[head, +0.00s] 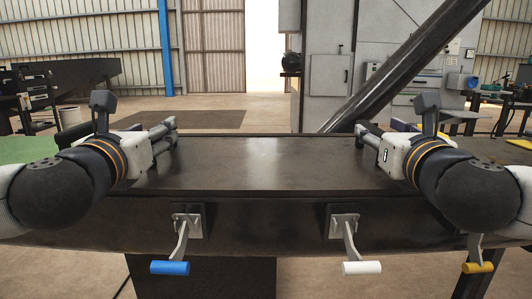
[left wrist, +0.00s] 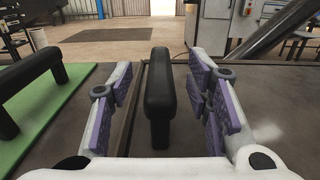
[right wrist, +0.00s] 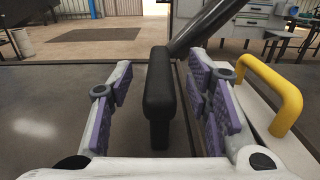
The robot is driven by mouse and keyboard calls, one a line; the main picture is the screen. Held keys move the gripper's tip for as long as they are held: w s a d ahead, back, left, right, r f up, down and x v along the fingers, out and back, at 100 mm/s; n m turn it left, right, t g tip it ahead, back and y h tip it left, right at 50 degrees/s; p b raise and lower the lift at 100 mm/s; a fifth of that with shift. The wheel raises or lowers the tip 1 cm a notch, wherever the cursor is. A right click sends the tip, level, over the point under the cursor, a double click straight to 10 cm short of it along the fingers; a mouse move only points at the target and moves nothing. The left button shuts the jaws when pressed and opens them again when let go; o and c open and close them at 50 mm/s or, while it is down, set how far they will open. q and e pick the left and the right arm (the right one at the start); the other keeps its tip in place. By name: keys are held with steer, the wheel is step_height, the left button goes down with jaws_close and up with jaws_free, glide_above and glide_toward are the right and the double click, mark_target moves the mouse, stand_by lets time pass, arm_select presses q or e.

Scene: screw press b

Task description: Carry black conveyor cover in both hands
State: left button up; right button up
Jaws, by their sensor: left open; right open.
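The black conveyor cover (head: 265,165) is a wide dark flat panel in the middle of the head view, lying level. My left gripper (head: 168,136) is over its left end and my right gripper (head: 364,136) over its right end. In the left wrist view, a black bar handle (left wrist: 158,95) stands between the spread purple-padded fingers, with gaps on both sides. In the right wrist view, another black bar handle (right wrist: 158,95) stands between the open fingers in the same way. Both grippers are open. The handles are hidden by the grippers in the head view.
Blue (head: 170,268), white (head: 361,268) and yellow (head: 478,267) levers stick out in front. A green panel (left wrist: 62,118) with a black handle lies left of the cover. A yellow handle (right wrist: 275,90) is close on the right. A dark slanted beam (head: 405,65) rises behind.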

mark_target(373, 126)
arm_select(q)
steer(key=shift+w, duration=2)
arm_select(e)
steer(key=shift+w, duration=2)
arm_select(q)
jaws_close()
arm_select(e)
jaws_close()
arm_select(q)
steer(key=shift+r, duration=0.1)
arm_select(e)
steer(key=shift+r, duration=0.1)
